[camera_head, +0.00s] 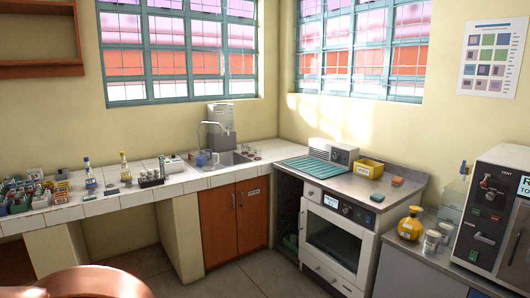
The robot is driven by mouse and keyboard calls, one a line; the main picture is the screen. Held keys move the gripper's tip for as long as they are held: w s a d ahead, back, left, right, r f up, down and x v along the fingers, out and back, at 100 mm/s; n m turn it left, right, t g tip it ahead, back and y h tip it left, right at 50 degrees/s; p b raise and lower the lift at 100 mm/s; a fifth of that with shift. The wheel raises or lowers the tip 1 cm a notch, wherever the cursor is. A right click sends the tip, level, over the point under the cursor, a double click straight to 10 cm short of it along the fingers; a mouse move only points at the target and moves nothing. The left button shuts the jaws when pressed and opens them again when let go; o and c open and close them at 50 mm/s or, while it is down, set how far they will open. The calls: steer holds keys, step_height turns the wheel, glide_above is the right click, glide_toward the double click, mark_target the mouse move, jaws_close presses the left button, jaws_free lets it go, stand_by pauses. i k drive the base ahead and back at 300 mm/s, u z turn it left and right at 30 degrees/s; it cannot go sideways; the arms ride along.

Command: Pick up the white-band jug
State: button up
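A squat yellow jug (410,225) with a narrow neck stands on the grey counter at the right. A pale mark shows on its side, but the picture is too small to tell whether it is a white band. A clear, pale jug-like container (455,190) stands behind it, partly hidden by the boxy machine. No other large jug is plain to see. My gripper is not in view.
Two pale cups (432,241) stand beside the yellow jug, close to the boxy machine (490,215). A yellow bin (369,168) and teal mat (312,165) lie on the steel top. The sink (233,158) is at the back; bottles and racks crowd the left counter. Some floor (262,275) is clear.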

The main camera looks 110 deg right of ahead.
mark_target(207, 157)
steer(key=z, duration=0.8)
steer(key=k, duration=1.05)
steer(key=z, duration=1.5)
steer(key=i, duration=0.8)
steer(key=z, duration=1.25)
steer(key=i, duration=2.25)
